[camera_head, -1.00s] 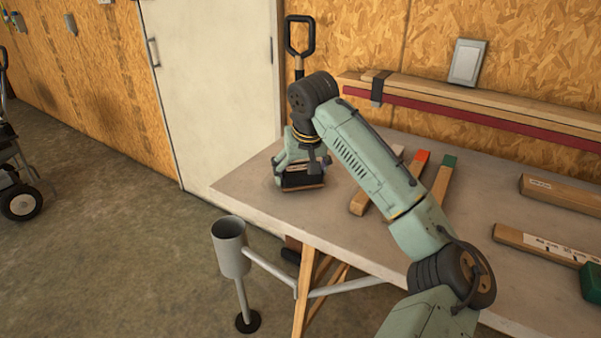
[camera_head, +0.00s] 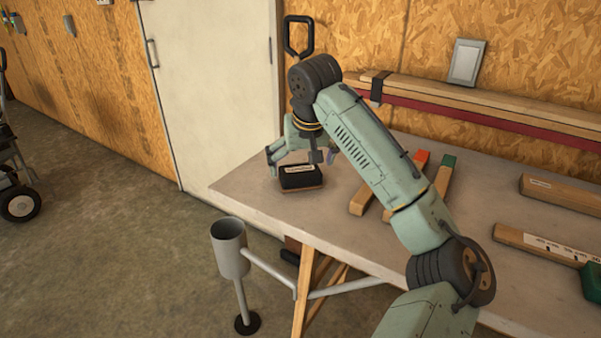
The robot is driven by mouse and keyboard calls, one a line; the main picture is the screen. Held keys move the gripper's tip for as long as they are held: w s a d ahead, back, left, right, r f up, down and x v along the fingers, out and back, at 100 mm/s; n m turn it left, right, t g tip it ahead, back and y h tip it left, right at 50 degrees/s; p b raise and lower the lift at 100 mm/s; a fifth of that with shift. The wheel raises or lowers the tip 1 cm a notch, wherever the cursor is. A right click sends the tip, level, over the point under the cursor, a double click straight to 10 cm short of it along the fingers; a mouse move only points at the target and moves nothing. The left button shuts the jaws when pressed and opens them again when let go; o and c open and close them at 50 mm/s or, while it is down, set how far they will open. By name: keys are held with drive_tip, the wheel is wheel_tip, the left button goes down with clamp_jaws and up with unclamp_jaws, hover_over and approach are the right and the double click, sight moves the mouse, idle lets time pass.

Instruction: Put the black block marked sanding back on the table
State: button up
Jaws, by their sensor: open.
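The black block (camera_head: 301,180) rests on the table (camera_head: 262,196) near its left end. It has a pale label along its top edge, too small to read, and a tan underside. One finger shows at the left of the block and the other side is partly hidden by my wrist. The block looks level and flat on the tabletop.
Wooden bars with an orange end (camera_head: 421,159) and a green end (camera_head: 447,163) lie right of the block, partly behind my arm. More wooden pieces (camera_head: 540,245) lie at the right. A grey cup-shaped holder (camera_head: 229,250) stands at the table's front left.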

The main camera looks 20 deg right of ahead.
drive_tip(key=v, duration=0.8)
drive_tip(key=shift+r+b, duration=0.35)
drive_tip(key=shift+s, duration=0.1)
